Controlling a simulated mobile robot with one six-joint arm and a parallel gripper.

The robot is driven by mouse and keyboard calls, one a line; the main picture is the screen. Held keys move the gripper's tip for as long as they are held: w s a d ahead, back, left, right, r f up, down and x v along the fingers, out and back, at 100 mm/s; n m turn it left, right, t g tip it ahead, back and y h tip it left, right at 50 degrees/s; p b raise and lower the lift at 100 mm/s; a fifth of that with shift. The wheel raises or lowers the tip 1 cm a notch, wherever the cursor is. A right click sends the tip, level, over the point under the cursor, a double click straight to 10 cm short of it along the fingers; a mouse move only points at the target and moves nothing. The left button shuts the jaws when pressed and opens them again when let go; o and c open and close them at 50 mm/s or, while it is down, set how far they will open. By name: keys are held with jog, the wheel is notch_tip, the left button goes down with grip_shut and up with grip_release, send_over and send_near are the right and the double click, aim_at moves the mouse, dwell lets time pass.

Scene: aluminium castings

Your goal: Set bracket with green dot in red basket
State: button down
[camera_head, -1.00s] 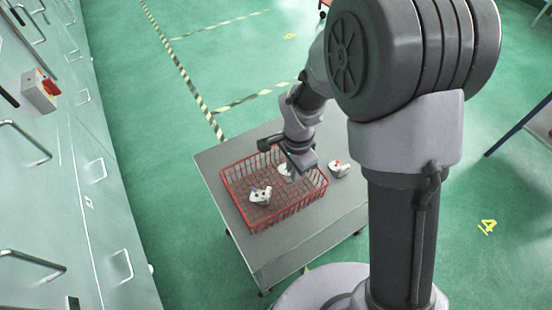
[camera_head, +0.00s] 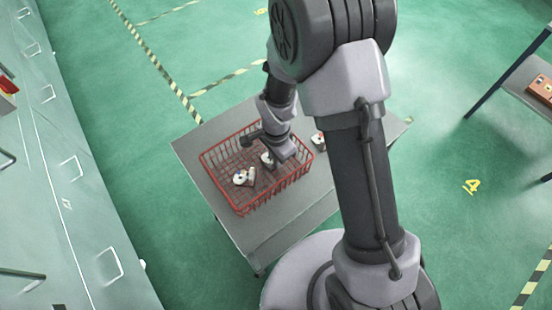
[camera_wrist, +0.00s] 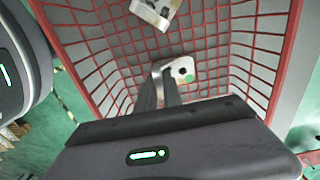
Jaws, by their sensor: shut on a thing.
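The bracket with the green dot (camera_wrist: 184,73) is a pale casting with a dark hole, seen in the wrist view between my fingertips. My gripper (camera_wrist: 160,84) is shut on it. In the head view this bracket (camera_head: 267,159) is inside the outline of the red basket (camera_head: 240,207), toward its right part, with my gripper (camera_head: 276,155) over it. The red wire basket also fills the wrist view (camera_wrist: 92,78). The mesh floor is behind the bracket; I cannot tell whether they touch.
Another pale bracket (camera_head: 243,178) lies in the basket; it also shows at the top of the wrist view (camera_wrist: 156,12). A further bracket (camera_head: 318,139) stands on the grey table (camera_head: 262,236), right of the basket. Cabinets (camera_head: 50,180) line the left side.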

jog(key=c, duration=1.5)
grip_release()
jog(key=s+d+r+n+t+y+p, duration=0.1)
jog(key=d+r+p, duration=0.1)
jog(key=r, duration=1)
jog(key=s+d+r+n+t+p, duration=0.1)
jog(key=d+r+p, duration=0.1)
jog(key=r, duration=1.1)
jog(key=s+d+r+n+t, duration=0.1)
jog(key=s+r+n+t, duration=0.1)
jog(key=s+r, duration=0.3)
jog(key=s+d+r+n+t+y, duration=0.1)
jog(key=s+d+r+n, duration=0.1)
jog(key=s+r, duration=0.3)
jog(key=s, duration=0.3)
jog(key=shift+s+d+r+n+t, duration=0.15)
jog(key=shift+d+r+n+t, duration=0.15)
jog(key=shift+r+n+t, duration=0.1)
